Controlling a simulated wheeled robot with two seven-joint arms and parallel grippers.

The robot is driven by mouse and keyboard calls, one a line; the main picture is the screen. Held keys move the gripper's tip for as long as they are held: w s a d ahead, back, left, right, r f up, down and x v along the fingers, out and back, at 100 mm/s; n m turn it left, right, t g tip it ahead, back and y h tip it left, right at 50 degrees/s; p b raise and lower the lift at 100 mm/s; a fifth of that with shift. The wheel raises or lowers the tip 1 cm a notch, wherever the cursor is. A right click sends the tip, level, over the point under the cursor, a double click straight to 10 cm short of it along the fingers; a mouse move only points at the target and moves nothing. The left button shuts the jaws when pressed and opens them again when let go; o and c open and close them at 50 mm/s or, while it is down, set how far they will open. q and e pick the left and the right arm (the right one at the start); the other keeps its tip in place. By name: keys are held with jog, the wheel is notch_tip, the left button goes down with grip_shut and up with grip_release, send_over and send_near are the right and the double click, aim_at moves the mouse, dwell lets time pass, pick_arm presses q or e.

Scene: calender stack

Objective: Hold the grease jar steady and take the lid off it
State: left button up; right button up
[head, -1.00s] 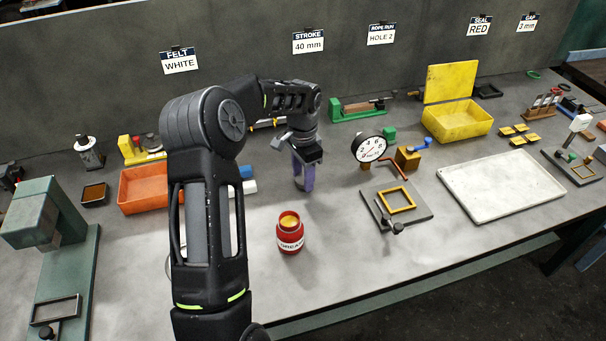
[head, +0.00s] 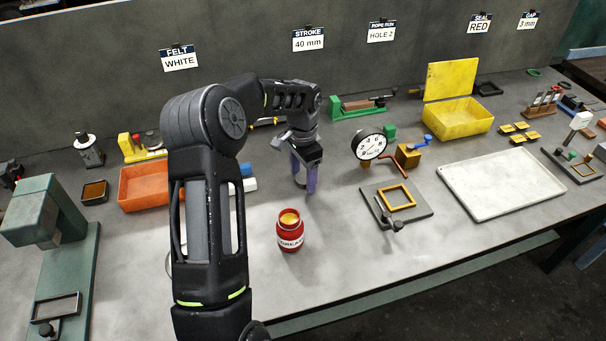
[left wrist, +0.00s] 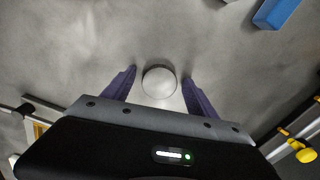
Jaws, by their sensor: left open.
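The grease jar (head: 290,236) is a small red jar with a white GREASE label, upright on the bench in the head view. Its top is open and yellow grease shows inside. My left gripper (head: 305,187) is open above the bench, behind the jar and apart from it. Its two purple fingers point down. In the left wrist view, a pale round disc (left wrist: 159,80) shows between the spread fingertips (left wrist: 160,75), with a gap on each side. I cannot tell for sure whether it is the jar's lid. My right gripper is not in view.
An orange bin (head: 144,187) and a blue block (head: 246,170) lie left of the gripper. A dial gauge (head: 369,147), a small fixture plate (head: 419,211) and a white tray (head: 460,180) stand to the right. The bench around the jar is clear.

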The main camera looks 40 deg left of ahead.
aim_at(303, 178)
pick_arm(q)
notch_tip(303, 178, up, 12)
jog(key=b, duration=0.1)
jog(key=shift+r, duration=0.15)
dwell(1.1)
